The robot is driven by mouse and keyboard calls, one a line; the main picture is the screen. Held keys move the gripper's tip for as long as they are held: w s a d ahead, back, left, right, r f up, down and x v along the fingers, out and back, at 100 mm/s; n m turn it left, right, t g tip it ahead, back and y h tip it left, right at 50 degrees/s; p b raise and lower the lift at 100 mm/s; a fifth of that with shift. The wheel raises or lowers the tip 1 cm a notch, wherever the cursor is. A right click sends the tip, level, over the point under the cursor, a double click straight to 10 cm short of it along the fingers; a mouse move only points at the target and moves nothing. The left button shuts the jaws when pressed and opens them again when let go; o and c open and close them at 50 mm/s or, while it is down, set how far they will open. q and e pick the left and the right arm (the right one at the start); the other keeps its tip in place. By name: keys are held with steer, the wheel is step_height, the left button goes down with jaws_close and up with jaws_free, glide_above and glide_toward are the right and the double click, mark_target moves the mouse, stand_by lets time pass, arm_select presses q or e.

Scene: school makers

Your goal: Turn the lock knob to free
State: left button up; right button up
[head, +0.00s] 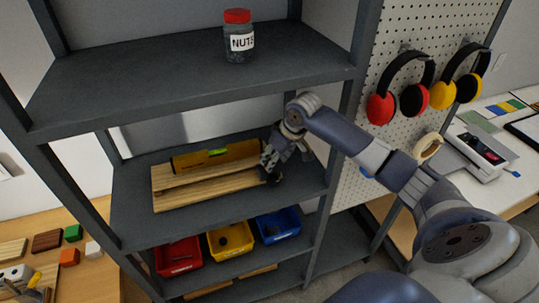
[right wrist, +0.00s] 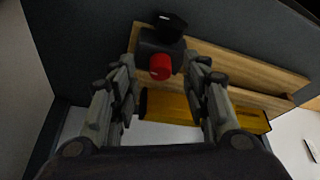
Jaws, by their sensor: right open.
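A red knob (right wrist: 160,67) sits on a dark block (right wrist: 152,43) with a black part (right wrist: 171,21) at its far side, in the upper middle of the right wrist view. The block is at a wooden board (right wrist: 215,66). My right gripper (right wrist: 161,76) is open, with one finger on each side of the knob and block; I cannot tell if either finger touches. In the head view my right gripper (head: 270,166) is at the right end of the board (head: 205,186) on the middle shelf and hides the knob. My left gripper is not in view.
A yellow spirit level (head: 218,155) lies beside the board. A jar of nuts (head: 238,38) stands on the shelf above. Red (head: 179,258), yellow (head: 230,240) and blue (head: 278,225) bins sit below. A grey shelf post (head: 352,100) stands close to my right arm.

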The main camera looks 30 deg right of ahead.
steer(key=shift+w+a+f+p, duration=0.25)
steer(key=shift+w+f+p, duration=0.55)
steer(key=shift+w, duration=0.25)
steer(key=shift+w+f, duration=0.2)
steer(key=shift+f, duration=0.4)
jaws_close()
